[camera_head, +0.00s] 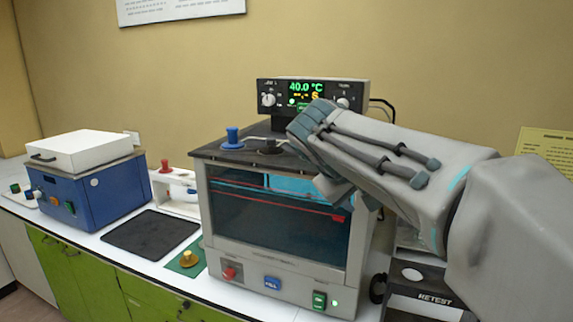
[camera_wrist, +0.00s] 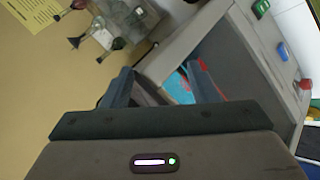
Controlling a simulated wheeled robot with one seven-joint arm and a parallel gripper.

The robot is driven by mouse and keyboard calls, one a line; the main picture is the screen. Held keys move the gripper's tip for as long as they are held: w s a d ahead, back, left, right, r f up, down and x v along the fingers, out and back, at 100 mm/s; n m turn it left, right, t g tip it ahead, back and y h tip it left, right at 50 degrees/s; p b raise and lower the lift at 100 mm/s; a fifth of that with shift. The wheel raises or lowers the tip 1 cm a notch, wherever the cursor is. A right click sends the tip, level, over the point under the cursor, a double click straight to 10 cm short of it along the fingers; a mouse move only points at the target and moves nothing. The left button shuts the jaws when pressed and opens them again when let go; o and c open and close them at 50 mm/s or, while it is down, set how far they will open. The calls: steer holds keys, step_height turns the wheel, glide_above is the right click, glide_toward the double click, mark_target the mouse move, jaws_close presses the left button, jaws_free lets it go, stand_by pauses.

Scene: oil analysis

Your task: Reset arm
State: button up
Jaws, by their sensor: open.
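My arm reaches in from the right in the head view. My gripper (camera_head: 345,195) is open and hangs in front of the upper right part of a grey bath (camera_head: 275,280) with a dark window. In the wrist view its two fingers (camera_wrist: 165,85) stand apart, with the bath's window behind them. I see nothing held between them. The bath's control unit (camera_head: 312,92) reads 40.0 °C. My arm hides part of the lid and the right side of the bath.
A blue stopper (camera_head: 233,138) and a black one (camera_head: 270,147) are on the bath's lid. To the left are a black mat (camera_head: 150,234), a white rack (camera_head: 178,205) and a blue machine (camera_head: 88,195). A RETEST box (camera_head: 424,306) is at right. Glassware (camera_wrist: 110,35) shows in the wrist view.

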steer(key=s+f+m+g+y+b, duration=0.1)
steer(key=s+f+y, duration=0.1)
steer(key=s+f, duration=0.4)
steer(key=s+f+m+g+y+b, duration=0.1)
steer(key=s+f+m+y+b, duration=0.1)
steer(key=s+f, duration=0.5)
steer(key=s+d+f+m+g+y+b, duration=0.1)
steer(key=s+f, duration=0.5)
steer(key=f, duration=0.9)
steer(key=shift+s+f+m+g+y+b, duration=0.25)
steer(key=shift+s+m+g+y+b, duration=0.15)
steer(key=shift+g+y, duration=0.15)
steer(key=shift+c, duration=0.3)
